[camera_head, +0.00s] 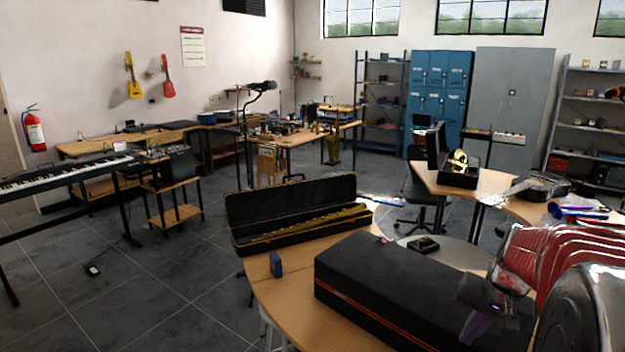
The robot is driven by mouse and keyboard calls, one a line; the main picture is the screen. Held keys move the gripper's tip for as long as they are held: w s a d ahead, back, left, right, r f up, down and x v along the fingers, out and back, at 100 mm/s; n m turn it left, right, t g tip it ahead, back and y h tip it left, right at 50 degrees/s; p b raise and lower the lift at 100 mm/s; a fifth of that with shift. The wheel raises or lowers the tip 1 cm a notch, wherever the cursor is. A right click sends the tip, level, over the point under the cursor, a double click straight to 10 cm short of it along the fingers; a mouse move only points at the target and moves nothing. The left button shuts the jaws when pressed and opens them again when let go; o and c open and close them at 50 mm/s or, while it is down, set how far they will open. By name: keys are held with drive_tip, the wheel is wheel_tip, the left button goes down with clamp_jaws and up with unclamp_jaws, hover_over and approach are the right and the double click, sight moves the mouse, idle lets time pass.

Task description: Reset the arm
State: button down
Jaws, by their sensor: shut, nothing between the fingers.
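My gripper (492,303) shows at the lower right as a dark, partly glossy shape. It appears shut, with nothing seen between its fingers. In the picture it overlaps the right end of a long black case (385,285) with red trim. That case lies closed on the near wooden table (283,302). I cannot tell the height of the gripper above it.
An open black case (290,190) holding a long brass-coloured instrument lies behind the closed case. A small blue block (276,264) stands at the table's left edge. Red ribbed material (580,250) crowds the right. The grey floor (170,290) at left is largely clear.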

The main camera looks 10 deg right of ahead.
drive_tip(key=s+a+r+n+t, duration=0.1)
drive_tip(key=s+a+n, duration=0.2)
drive_tip(key=a, duration=0.7)
drive_tip(key=s+a+r+n, duration=0.2)
drive_tip(key=s+a+n, duration=0.1)
drive_tip(key=a, duration=0.6)
drive_tip(key=s+a+r+n+t, duration=0.1)
drive_tip(key=s+a+r+n, duration=0.1)
drive_tip(key=a, duration=0.8)
drive_tip(key=shift+s+a+r+n+t, duration=0.3)
drive_tip(key=shift+s+n, duration=0.2)
drive_tip(key=shift+s, duration=0.5)
